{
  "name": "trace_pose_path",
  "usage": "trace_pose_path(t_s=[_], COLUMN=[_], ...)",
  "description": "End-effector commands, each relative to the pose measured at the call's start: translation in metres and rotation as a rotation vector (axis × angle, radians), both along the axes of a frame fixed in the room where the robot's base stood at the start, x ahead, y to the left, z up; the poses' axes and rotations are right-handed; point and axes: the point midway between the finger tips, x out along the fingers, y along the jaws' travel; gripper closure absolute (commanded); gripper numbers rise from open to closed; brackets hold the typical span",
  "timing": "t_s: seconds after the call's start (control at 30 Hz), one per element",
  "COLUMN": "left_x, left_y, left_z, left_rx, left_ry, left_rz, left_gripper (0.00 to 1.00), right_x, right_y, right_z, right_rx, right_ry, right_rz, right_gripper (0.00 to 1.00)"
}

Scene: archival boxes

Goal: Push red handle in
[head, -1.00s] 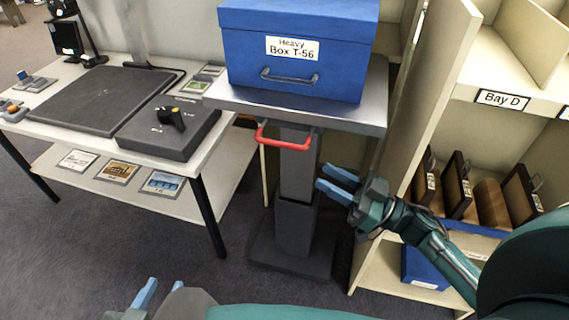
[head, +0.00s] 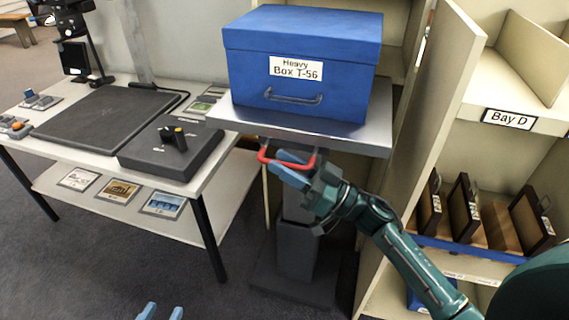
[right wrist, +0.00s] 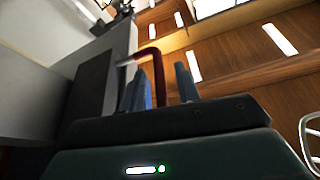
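The red handle (head: 264,156) is a U-shaped bar sticking out under the front edge of the grey metal lift platform (head: 340,134). My right gripper (head: 275,160) is at the handle, its blue fingers partly covering the bar. In the right wrist view the red handle (right wrist: 158,75) passes between the two separated fingers, with a visible gap to the right finger; contact with the left one is unclear. My left gripper (head: 162,312) shows only its two fingertips, apart and empty, at the bottom edge of the head view.
A blue box (head: 300,65) labelled Heavy Box T-56 sits on the platform. The platform's dark column (head: 297,245) stands below. A white table (head: 60,142) is at left, and a shelf unit with a Bay D label (head: 508,119) is close on the right.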

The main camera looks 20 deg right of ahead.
Motion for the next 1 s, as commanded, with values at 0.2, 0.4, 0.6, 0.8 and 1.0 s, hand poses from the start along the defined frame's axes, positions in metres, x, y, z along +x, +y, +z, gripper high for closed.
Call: trace_pose_path(t_s=[0.2, 0.4, 0.6, 0.8, 1.0], left_x=[-0.0001, -0.0001, 0.0001, 0.0006, 0.0012], left_y=[-0.0003, -0.0004, -0.0005, -0.0005, -0.0005], left_z=[-0.0003, -0.0004, -0.0002, 0.0002, 0.0007], left_rx=[0.001, 0.001, 0.001, 0.000, 0.000], left_ry=[0.001, 0.001, 0.000, -0.002, -0.003], left_rz=[-0.001, -0.001, -0.001, -0.001, -0.002], left_gripper=[0.67, 0.67, 0.67, 0.67, 0.67], right_x=[0.0028, 0.0026, 0.0025, 0.0024, 0.0025], right_y=[0.0038, 0.0036, 0.0034, 0.0034, 0.0034], right_z=[0.0020, 0.0017, 0.0018, 0.0017, 0.0016], right_rx=[-0.001, -0.001, -0.001, -0.001, -0.001], right_ry=[-0.001, -0.001, -0.001, -0.001, -0.001], right_rz=[0.000, 0.000, 0.001, 0.000, 0.000], right_gripper=[0.68, 0.72, 0.89, 1.00, 1.00])
